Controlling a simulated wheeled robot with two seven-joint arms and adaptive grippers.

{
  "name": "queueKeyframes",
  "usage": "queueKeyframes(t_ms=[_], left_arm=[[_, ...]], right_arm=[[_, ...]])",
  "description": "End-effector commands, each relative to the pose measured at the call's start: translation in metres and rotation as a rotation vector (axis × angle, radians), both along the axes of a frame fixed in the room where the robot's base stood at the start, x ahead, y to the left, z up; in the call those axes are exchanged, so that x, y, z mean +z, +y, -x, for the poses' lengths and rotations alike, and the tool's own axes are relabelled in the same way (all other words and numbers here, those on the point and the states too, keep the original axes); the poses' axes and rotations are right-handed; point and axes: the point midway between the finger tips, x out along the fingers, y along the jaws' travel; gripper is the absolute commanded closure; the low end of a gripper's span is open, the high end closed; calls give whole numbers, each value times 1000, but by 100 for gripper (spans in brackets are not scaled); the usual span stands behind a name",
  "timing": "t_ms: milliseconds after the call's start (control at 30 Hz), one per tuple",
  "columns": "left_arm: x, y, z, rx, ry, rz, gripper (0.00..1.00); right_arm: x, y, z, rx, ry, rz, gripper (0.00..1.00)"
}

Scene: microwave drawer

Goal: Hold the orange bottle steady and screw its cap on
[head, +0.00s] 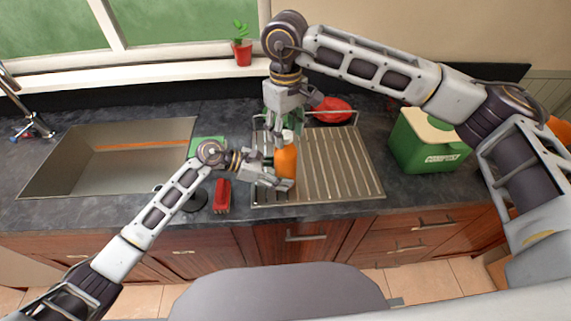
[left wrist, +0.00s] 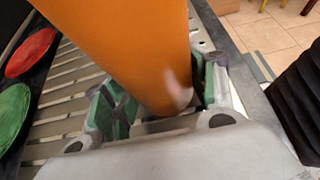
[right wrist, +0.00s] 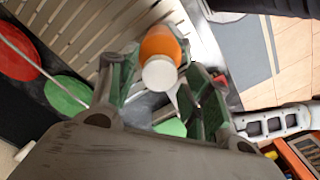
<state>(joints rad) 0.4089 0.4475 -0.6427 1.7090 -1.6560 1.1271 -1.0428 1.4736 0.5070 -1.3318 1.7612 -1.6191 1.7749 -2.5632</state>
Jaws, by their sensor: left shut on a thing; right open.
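The orange bottle (head: 287,164) stands upright at the left part of the metal drainer. Its white cap (head: 287,136), with a thin pointed spout, is at the bottle's top; I cannot tell how tightly it sits. My left gripper (head: 278,177) is shut on the lower part of the bottle, which fills the left wrist view (left wrist: 130,40). My right gripper (head: 290,118) points down above the bottle, open. In the right wrist view the white cap (right wrist: 160,74) lies between its spread green-padded fingers, with the orange body (right wrist: 160,42) beyond.
The ribbed drainer (head: 345,165) is bare to the right of the bottle. A sink (head: 90,165) lies left, a red brush (head: 222,196) near the counter edge, a green compost bin (head: 425,145) right. A red dish (head: 333,108) and a green one (left wrist: 12,115) stand behind.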

Motion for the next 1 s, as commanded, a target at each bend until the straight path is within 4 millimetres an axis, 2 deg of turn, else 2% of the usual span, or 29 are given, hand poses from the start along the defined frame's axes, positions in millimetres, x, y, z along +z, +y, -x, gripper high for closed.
queueKeyframes(t_ms=[700, 1000], left_arm=[[0, 0, 0, 0, 0, 0, 86], [0, 0, 0, 0, 0, 0, 86]], right_arm=[[0, 0, 0, 351, 0, 0, 51], [0, 0, 0, 396, 0, 0, 51]])
